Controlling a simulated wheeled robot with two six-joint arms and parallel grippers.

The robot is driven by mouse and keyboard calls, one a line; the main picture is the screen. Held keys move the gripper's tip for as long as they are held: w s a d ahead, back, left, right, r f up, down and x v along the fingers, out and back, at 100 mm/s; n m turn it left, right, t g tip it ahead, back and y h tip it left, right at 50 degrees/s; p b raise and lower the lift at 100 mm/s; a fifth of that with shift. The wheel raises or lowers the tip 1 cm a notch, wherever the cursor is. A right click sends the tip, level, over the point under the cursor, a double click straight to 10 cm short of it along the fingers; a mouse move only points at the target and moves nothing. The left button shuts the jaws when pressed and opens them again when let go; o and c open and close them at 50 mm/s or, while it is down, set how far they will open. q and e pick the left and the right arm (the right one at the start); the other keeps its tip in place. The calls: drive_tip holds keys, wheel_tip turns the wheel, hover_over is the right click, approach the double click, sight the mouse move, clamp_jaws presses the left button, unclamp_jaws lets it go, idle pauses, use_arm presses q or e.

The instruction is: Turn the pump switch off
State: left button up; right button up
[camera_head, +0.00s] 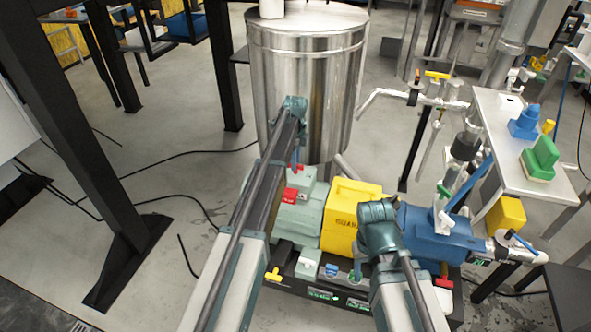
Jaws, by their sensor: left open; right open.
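A pale grey-green box (306,190) stands on the skid, left of the yellow guard. A red part with small light marking (290,195) sits on its left side; it looks like the pump switch, but its lever position is too small to read. My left arm crosses in front and hides part of the box. My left gripper (296,156) points down just above the box, open and largely hidden by the arm; I cannot tell whether it touches. My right gripper (356,271) is low in front of the yellow guard, open, mostly hidden by its wrist.
The yellow guard (347,205) and blue motor (428,235) stand right of the box. A steel tank (310,70) rises behind. Pipes and valves (440,100) and a side table (515,130) are at right. A black post (75,120) stands left; the floor between is mostly clear, with cables.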

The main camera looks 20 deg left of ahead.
use_arm(q)
drive_tip(key=shift+f, duration=0.35)
drive_tip(key=shift+r, duration=0.1)
use_arm(e)
drive_tip(key=shift+f, duration=0.3)
use_arm(q)
clamp_jaws()
